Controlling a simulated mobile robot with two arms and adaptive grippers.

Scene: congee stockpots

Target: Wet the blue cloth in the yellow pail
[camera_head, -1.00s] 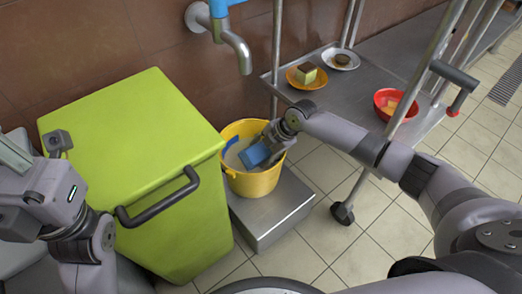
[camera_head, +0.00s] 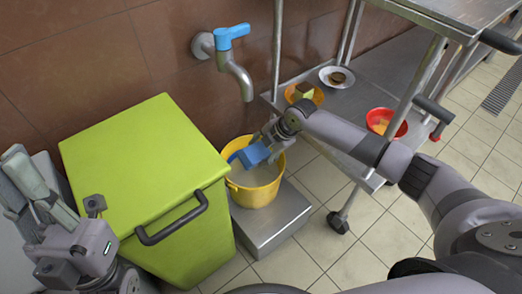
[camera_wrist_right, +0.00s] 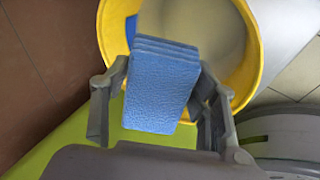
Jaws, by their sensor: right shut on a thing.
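The blue cloth (camera_head: 253,155) is a thick folded block, held in my right gripper (camera_head: 268,138) over the mouth of the yellow pail (camera_head: 257,196). In the right wrist view the cloth (camera_wrist_right: 160,88) sits between the two fingers of the right gripper (camera_wrist_right: 158,110), with the pail's yellow rim (camera_wrist_right: 252,50) and pale inside behind it. The cloth appears at or above rim height; whether it touches the contents is unclear. Another blue patch (camera_wrist_right: 131,30) shows at the pail's inner side. My left gripper (camera_head: 30,180) is at the far left; its jaw opening is unclear.
The pail stands on a low metal platform (camera_head: 280,228). A lime-green lidded bin (camera_head: 140,150) with a dark handle stands left of it. A blue-handled tap (camera_head: 238,75) is above, on the brown wall. A metal trolley (camera_head: 375,85) at right carries small dishes, including a red bowl (camera_head: 386,123).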

